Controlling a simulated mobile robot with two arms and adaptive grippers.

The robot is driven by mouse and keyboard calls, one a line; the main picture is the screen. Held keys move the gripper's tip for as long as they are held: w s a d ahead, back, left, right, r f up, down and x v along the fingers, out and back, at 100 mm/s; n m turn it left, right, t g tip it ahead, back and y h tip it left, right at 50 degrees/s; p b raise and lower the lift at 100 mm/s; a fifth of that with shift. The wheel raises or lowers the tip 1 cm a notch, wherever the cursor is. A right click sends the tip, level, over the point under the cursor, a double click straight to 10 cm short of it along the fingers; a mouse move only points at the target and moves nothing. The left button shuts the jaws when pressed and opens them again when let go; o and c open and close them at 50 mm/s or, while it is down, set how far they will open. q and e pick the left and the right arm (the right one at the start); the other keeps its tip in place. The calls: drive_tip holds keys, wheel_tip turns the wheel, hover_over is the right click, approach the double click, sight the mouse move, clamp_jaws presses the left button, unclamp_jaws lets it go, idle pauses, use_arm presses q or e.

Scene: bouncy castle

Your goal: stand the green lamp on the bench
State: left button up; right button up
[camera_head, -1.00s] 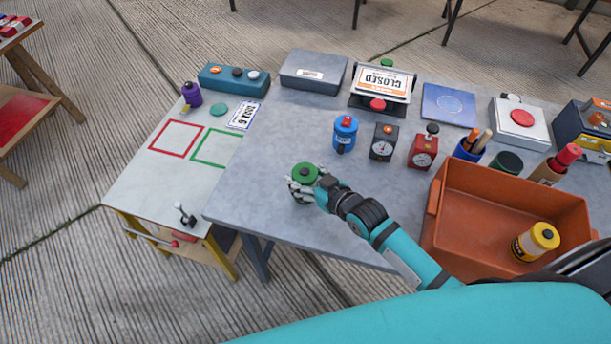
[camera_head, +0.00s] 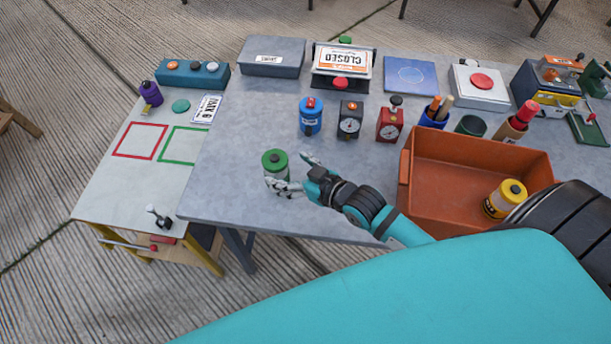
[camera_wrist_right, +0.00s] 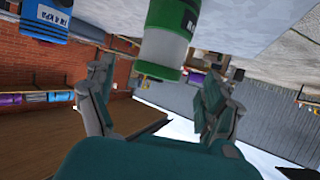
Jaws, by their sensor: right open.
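The green lamp (camera_head: 275,163) has a round green top and a pale clear body. It appears upright on the grey bench (camera_head: 235,190), near its front left edge. My right gripper (camera_head: 294,172) is open just right of the lamp, with its fingers spread and one finger low by the lamp's base. In the right wrist view the lamp (camera_wrist_right: 165,48) shows upside down beyond the open fingers (camera_wrist_right: 155,80), apart from them as far as I can tell. My left gripper is not in view.
An orange bin (camera_head: 420,190) holding a yellow canister (camera_head: 505,198) stands to the right. A blue canister (camera_head: 310,116), a black gauge box (camera_head: 350,120) and a red one (camera_head: 389,124) stand behind. A lower white table (camera_head: 120,185) adjoins at left.

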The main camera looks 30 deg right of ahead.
drive_tip(key=v, duration=0.6)
